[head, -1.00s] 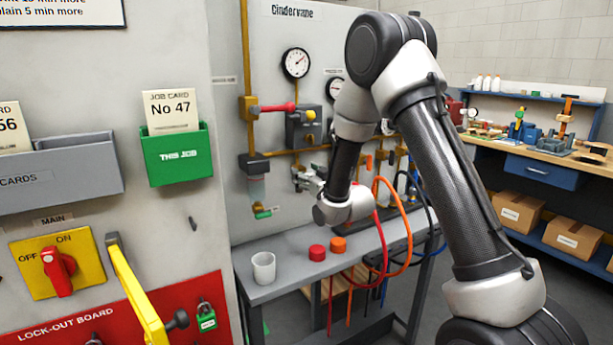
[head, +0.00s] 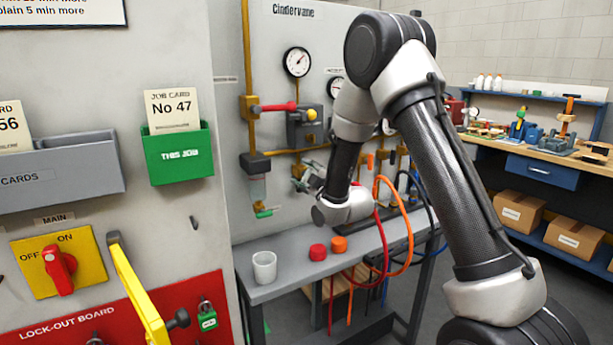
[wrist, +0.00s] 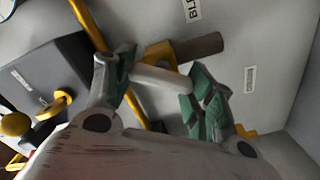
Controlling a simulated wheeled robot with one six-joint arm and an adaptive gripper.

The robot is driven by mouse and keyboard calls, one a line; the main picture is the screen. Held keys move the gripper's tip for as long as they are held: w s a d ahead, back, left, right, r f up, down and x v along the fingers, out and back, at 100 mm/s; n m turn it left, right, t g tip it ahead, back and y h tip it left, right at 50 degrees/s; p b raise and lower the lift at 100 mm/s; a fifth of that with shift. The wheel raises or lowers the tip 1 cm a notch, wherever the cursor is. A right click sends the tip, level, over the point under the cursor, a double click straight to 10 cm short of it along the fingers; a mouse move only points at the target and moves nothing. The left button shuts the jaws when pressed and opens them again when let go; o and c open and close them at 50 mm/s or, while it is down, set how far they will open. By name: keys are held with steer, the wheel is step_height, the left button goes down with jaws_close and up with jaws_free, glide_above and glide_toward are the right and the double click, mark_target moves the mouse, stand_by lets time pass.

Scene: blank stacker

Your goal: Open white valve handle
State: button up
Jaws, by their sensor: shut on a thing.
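The white valve handle (wrist: 162,81) is a short pale bar in the wrist view. It spans the gap between the green-padded fingertips of my gripper (wrist: 160,86), which is shut on it. Its left end is partly hidden by the left finger. In the head view my gripper (head: 306,178) is at the panel, just right of the sight glass and below the grey block. The white handle cannot be made out there, and my wrist covers part of that area.
A red-handled valve (head: 277,107), a gauge (head: 296,62) and yellow piping surround the spot. A grey bench (head: 290,272) below carries a white cup (head: 264,267), a red cap (head: 317,252) and an orange cap (head: 339,244). Red and orange hoses (head: 398,232) hang close to my wrist.

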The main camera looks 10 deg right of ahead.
steer(key=n, duration=0.7)
steer(key=shift+a+f, duration=0.1)
steer(key=shift+f, duration=0.15)
stand_by(0.5)
steer(key=o, duration=1)
steer(key=shift+s, duration=0.1)
steer(key=v, duration=0.7)
steer(key=shift+s, duration=0.2)
